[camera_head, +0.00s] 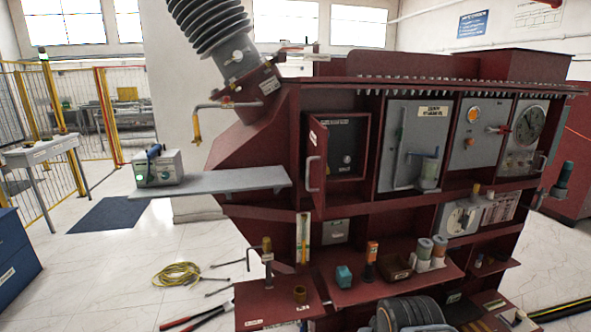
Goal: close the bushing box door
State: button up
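The red bushing box door (318,163) shows in the head view, left of the middle of the dark red transformer cabinet. It is hinged open and swung outward, seen at a steep angle. A pale vertical handle (309,174) is on its left part. Right of the door is the box opening (347,146), with a dark panel and small white markings inside. My gripper is not seen in this view, and nothing visible touches the door.
A grey shelf (225,182) sticks out left of the door, with a grey instrument (157,168) at its far end. A ribbed bushing (210,30) leans above. Red ledges (345,288) with several small parts jut out below. Yellow cable (176,273) lies on the floor at left.

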aim_at(309, 164)
jog(key=k, duration=0.45)
jog(key=u, duration=1)
jog(key=i, duration=1.05)
jog(key=u, duration=0.1)
